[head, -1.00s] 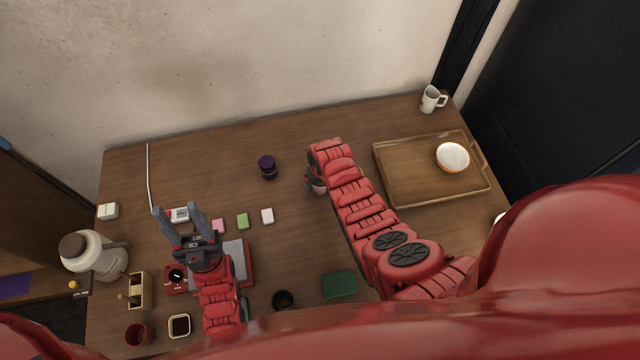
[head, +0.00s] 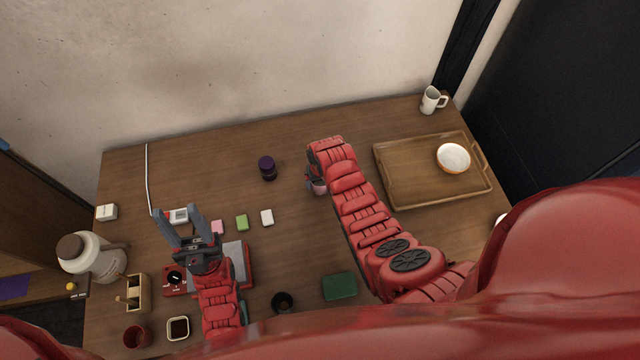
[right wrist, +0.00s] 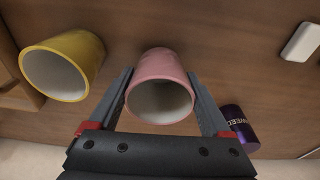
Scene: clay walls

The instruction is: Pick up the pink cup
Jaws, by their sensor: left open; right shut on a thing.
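The pink cup (right wrist: 163,88) is between the two fingers of my right gripper (right wrist: 161,84), which is shut on it; its white inside faces the wrist camera. In the head view a small pink part of the cup (head: 319,187) shows beside my right gripper (head: 313,178), and my right arm hides much of it. I cannot tell whether it touches the table. My left gripper (head: 184,226) is open and empty above the left part of the table.
A yellow cup (right wrist: 85,52) stands close beside the pink cup. A purple can (head: 267,168) is on the other side. A wooden tray (head: 402,196) with a white bowl (head: 453,158) lies at the right. Small blocks and containers crowd the table's left.

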